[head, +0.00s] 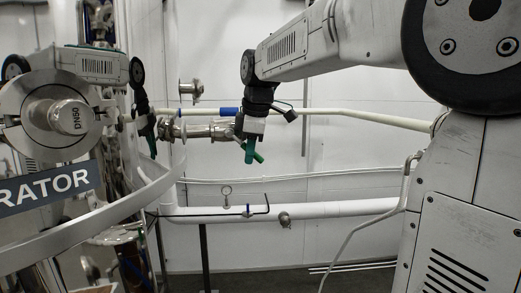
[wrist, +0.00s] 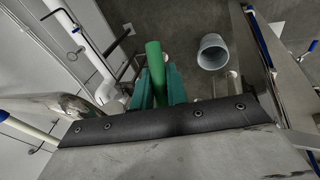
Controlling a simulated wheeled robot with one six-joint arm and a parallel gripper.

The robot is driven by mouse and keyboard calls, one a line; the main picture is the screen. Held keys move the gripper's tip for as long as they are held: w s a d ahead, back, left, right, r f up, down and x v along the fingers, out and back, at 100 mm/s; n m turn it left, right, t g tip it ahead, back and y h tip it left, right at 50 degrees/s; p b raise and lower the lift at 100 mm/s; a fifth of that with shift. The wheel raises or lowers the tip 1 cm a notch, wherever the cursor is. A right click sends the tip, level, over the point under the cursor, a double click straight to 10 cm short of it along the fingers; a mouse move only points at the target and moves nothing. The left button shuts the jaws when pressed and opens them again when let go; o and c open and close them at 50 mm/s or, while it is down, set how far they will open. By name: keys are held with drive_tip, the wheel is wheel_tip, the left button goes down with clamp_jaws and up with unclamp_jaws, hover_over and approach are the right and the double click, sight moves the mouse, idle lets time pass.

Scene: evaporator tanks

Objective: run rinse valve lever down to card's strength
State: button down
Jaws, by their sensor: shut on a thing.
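My gripper (head: 249,150) hangs from the arm in the middle of the head view, fingers pointing down. In the wrist view its two teal fingers (wrist: 158,88) are shut on a bright green lever (wrist: 154,58), a round bar that sticks out past the fingertips. In the head view a short green end of the lever (head: 259,157) shows beside the fingers. A steel valve body and pipe (head: 205,130) lie just left of the gripper. The joint between lever and valve is hidden by the gripper. I see no card in either view.
A white pipe (head: 350,116) runs behind the gripper. Lower down is a thick white pipe (head: 330,209) with a gauge (head: 227,191). A grey bucket (wrist: 212,53) stands on the floor.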

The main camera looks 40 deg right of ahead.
drive_tip(key=c, duration=1.4)
unclamp_jaws()
drive_tip(key=shift+v, duration=4)
drive_tip(key=shift+c, duration=0.3)
